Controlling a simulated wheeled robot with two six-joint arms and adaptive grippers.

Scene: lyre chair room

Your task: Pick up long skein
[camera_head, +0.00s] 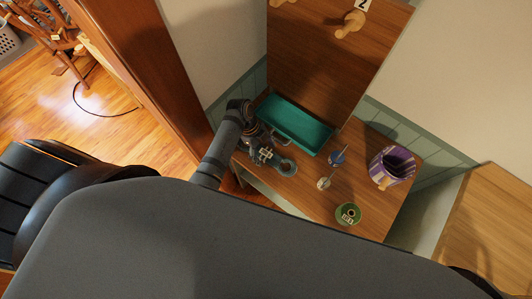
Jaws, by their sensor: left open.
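My left gripper (268,155) is open, over the left part of the small wooden table (318,205), just in front of a teal tray (297,124). A grey-blue rounded thing (287,167) lies right beside its fingertips; I cannot tell whether they touch it. No thing in view is clearly a long skein; the small items are too small to tell. My right gripper is not in view.
On the table are a small blue thing (338,157), a small pale thing (324,183), a green labelled roll (348,214) and a purple-and-white striped pot (392,167). A wooden panel with a peg (350,24) rises behind. Another wooden surface (485,235) is at right.

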